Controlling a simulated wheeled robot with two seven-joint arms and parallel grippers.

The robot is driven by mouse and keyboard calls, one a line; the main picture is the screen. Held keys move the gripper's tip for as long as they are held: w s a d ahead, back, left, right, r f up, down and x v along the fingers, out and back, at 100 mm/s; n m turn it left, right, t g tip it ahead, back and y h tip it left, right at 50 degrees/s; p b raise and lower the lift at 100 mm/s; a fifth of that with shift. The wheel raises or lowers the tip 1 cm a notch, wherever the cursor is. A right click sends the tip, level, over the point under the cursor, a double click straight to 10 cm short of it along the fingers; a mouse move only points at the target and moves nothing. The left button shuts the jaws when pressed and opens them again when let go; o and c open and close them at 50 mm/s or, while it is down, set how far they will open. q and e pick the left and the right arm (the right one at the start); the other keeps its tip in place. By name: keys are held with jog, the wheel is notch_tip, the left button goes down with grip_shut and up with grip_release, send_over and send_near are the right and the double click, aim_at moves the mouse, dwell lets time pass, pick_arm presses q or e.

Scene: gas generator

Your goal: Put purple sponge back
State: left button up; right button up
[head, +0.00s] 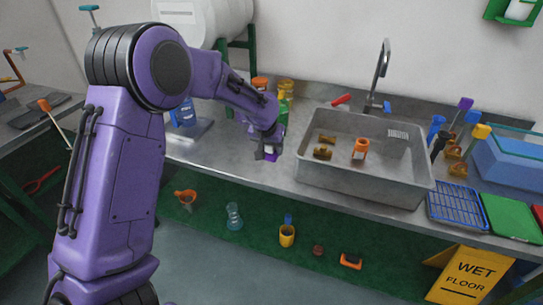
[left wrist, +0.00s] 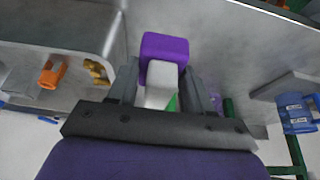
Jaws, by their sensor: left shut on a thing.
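The purple sponge (left wrist: 164,47) shows in the left wrist view as a purple block with a white part below it. My left gripper (left wrist: 160,88) is shut on it, with a finger on each side of the white part. In the head view my left gripper (head: 267,149) is above the front of the counter, just left of the sink. Only a small purple patch of the sponge (head: 271,157) shows there, largely hidden by the gripper. My right gripper is in neither view.
The metal sink (head: 365,182) holds an orange item (head: 360,149) and brown pieces. Bottles (head: 285,92) stand behind my gripper. A blue rack (head: 456,206) and green board (head: 512,218) lie right of the sink. A yellow wet-floor sign (head: 466,278) stands in front.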

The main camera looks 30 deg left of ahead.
pick_arm(q)
jog(key=w+a+f, duration=0.1)
jog(key=w+f, duration=0.1)
jog(key=w+a+f+p, duration=0.1)
jog(key=w+a+f, duration=0.1)
jog(key=w+f, duration=0.1)
jog(key=w+a+f, duration=0.1)
jog(key=w+f, duration=0.1)
jog(key=shift+w+a+f+p, duration=0.2)
jog(key=shift+w+a+p, duration=0.1)
jog(key=shift+a+p, duration=0.1)
jog(key=p+x, duration=0.1)
jog(key=x, duration=0.2)
jog(key=shift+s+f+p, duration=0.2)
jog(key=shift+s+p, duration=0.1)
jog(key=shift+p, duration=0.05)
jog(key=shift+f, duration=0.35)
jog(key=shift+f+b, duration=0.25)
jog(key=shift+b, duration=0.1)
jog(key=o, duration=0.9)
jog(key=shift+o, duration=0.2)
